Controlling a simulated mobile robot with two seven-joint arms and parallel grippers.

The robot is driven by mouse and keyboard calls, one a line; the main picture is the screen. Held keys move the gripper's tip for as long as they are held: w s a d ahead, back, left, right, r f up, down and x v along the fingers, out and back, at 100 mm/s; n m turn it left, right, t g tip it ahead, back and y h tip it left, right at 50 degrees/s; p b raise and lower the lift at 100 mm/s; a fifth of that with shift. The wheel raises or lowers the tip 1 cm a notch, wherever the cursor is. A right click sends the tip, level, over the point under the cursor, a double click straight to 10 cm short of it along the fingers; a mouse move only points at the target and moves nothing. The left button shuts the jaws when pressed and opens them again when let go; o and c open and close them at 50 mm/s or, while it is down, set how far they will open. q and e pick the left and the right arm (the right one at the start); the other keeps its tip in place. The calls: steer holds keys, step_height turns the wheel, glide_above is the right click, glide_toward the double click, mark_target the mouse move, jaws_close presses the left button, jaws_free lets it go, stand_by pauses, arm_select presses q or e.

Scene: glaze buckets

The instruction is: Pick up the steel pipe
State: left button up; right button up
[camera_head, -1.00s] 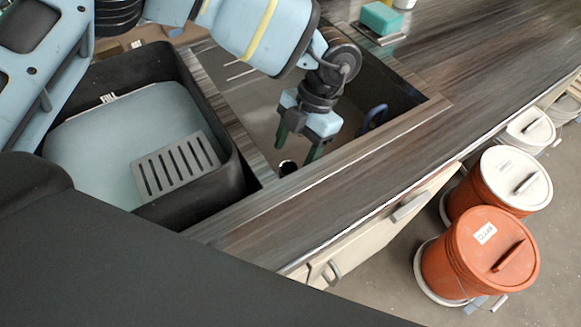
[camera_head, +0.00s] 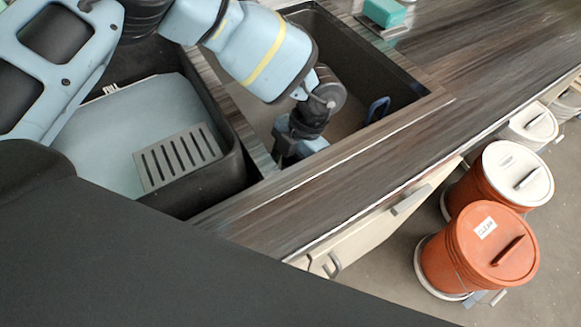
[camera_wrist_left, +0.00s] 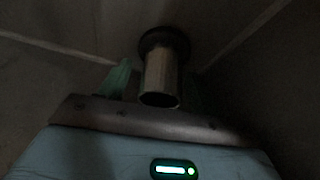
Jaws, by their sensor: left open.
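The steel pipe (camera_wrist_left: 161,78) shows in the left wrist view as a short, dull metal cylinder with an open near end and a dark ring at its far end. My left gripper (camera_head: 298,140) reaches down into the dark sink in the head view, its fingertips hidden behind the front rim. In the left wrist view its greenish fingers (camera_wrist_left: 158,84) are open, one at the left of the pipe and one dim at the right. The pipe lies between them; contact cannot be made out. The pipe is hidden in the head view. My right gripper is not in view.
The sink (camera_head: 345,50) has walls and a wooden rim close around my left wrist. A blue handle-like object (camera_head: 377,110) is at its right. A black tub with a slotted grey plate (camera_head: 178,157) stands left. Orange buckets (camera_head: 478,250) stand on the floor at right.

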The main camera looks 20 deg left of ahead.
mark_target(288, 162)
arm_select(q)
steer(key=shift+s+f, duration=0.1)
steer(key=shift+f, duration=0.05)
steer(key=c, duration=1.1)
step_height(288, 162, up, 10)
steer(key=shift+p, duration=0.45)
